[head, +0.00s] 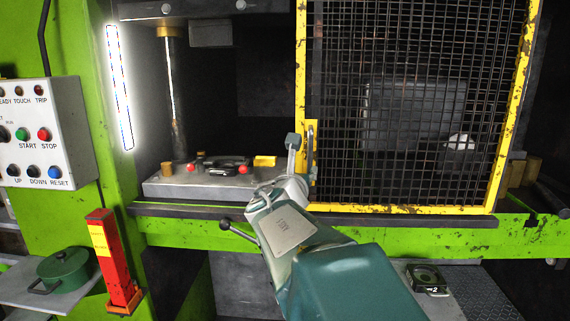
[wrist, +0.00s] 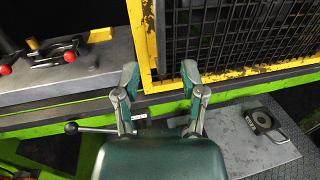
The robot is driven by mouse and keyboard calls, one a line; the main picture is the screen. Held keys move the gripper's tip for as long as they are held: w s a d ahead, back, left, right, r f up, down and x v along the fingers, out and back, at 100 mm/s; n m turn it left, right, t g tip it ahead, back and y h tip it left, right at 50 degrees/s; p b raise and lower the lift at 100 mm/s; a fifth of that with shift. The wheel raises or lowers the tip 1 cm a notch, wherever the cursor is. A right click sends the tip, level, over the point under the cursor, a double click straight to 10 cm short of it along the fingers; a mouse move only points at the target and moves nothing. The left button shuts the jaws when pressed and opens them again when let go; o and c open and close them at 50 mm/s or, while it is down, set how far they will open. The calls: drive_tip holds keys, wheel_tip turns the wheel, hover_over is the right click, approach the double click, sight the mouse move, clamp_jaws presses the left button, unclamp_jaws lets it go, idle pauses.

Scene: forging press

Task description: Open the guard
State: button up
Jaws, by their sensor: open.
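The guard (head: 380,209) is a yellow-framed panel of dark wire mesh over the right half of the press opening. The left half is uncovered. A grey upright handle (head: 311,150) sits on the guard's left edge. My gripper (head: 294,160) is close to this edge, just left of the handle, with one finger partly hidden. In the wrist view my gripper (wrist: 160,78) is open with nothing between its fingers. The guard's lower left corner (wrist: 148,76) shows just beyond and between the fingertips. I cannot tell whether a finger touches the guard.
The press bed (head: 165,187) holds a dark clamp with red knobs (head: 230,165). A black-knobbed lever (head: 240,231) sticks out below the rail, left of my arm. A red post (head: 114,258), a green pot (head: 66,270) and a control box (head: 38,130) stand left.

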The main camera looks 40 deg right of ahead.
drive_tip(key=v, duration=0.2)
drive_tip(key=shift+s+a, duration=0.1)
drive_tip(key=shift+a, duration=0.15)
drive_tip(key=s+a+f+m+g+y, duration=0.1)
drive_tip(key=s+a+f+m+y, duration=0.2)
drive_tip(key=a+f+m+y, duration=0.2)
drive_tip(key=s+a+f+m+g+y, duration=0.1)
drive_tip(key=s+a+f+m+y, duration=0.3)
drive_tip(key=a+f+m, duration=0.4)
drive_tip(key=s+a+f+m+g+y, duration=0.1)
drive_tip(key=s+a+f+m+y, duration=0.3)
drive_tip(key=a+m, duration=0.6)
drive_tip(key=a+f+y, duration=0.2)
drive_tip(key=a+f, duration=0.1)
drive_tip(key=a, duration=0.4)
drive_tip(key=shift+a+m+y, duration=0.4)
drive_tip(key=shift+d, duration=0.15)
